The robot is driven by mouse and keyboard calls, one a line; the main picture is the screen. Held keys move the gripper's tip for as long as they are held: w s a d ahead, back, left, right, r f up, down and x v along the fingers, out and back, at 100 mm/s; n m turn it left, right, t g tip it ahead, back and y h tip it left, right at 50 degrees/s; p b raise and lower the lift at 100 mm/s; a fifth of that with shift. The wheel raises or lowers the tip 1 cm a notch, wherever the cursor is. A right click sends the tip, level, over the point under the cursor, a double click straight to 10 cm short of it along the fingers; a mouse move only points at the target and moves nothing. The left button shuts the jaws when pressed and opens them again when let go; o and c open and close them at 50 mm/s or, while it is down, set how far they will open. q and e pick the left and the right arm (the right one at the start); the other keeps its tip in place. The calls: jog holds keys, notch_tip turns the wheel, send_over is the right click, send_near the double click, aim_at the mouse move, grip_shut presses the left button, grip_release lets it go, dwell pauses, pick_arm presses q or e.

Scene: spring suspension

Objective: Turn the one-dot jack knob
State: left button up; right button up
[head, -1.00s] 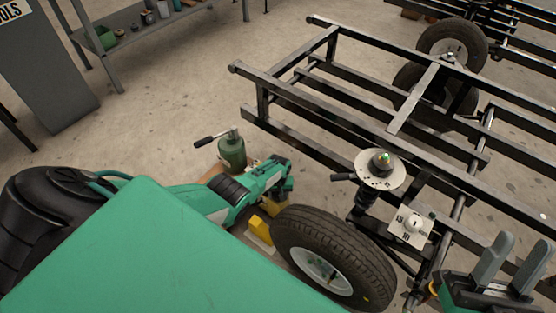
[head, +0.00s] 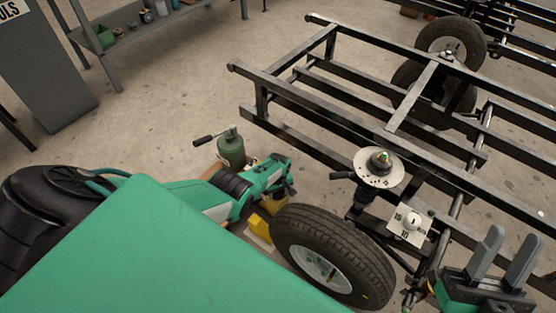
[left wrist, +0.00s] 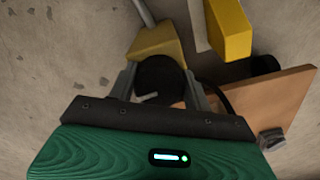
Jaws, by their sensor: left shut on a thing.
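My left gripper (left wrist: 161,85) is shut on a round black knob (left wrist: 158,72), which sits between its two fingers in the left wrist view. A small pale mark shows low on the knob; I cannot make out any dots. In the head view my left gripper (head: 285,183) is low beside the tyre, and the knob is hidden there. A green jack body (head: 231,150) with a black-gripped handle stands just behind my left wrist. My right gripper (head: 506,262) is open and empty at the lower right.
A tyre (head: 332,256) stands right of my left gripper, with yellow blocks (head: 261,227) by it. A round plate (head: 379,167) tops a spring post, near a numbered dial plate (head: 411,222). A black frame (head: 330,90) fills the right. A brown board (left wrist: 285,100) lies near the knob.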

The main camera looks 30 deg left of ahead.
pick_arm(q)
jog(key=shift+s, duration=0.1)
jog(key=o, duration=1)
